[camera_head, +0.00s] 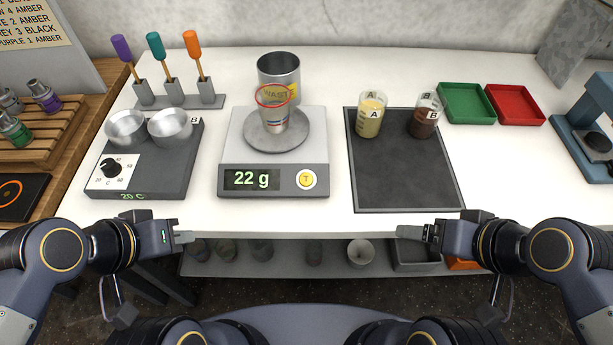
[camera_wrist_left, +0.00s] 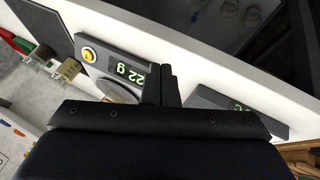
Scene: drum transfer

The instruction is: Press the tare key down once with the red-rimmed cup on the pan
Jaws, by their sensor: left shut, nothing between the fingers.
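The red-rimmed cup (camera_head: 273,113) is clear and stands upright on the round pan (camera_head: 294,136) of the scale (camera_head: 232,160). The scale display (camera_head: 251,179) reads 22 g. The round yellow tare key (camera_head: 307,180), marked T, is at the scale's front right; it also shows in the left wrist view (camera_wrist_left: 88,54). My left gripper (camera_head: 186,237) is shut and empty at the table's front edge, left of and nearer than the scale. It also shows in the left wrist view (camera_wrist_left: 163,88). My right gripper (camera_head: 408,232) is at the front edge, right of the scale; its finger gap cannot be made out.
A hot plate (camera_head: 150,180) with two metal dishes stands left of the scale. A metal waste can (camera_head: 279,69) stands behind the cup. Beakers A (camera_head: 370,120) and B (camera_head: 423,120) stand on a dark mat (camera_head: 400,180) at right. White table shows between scale and mat.

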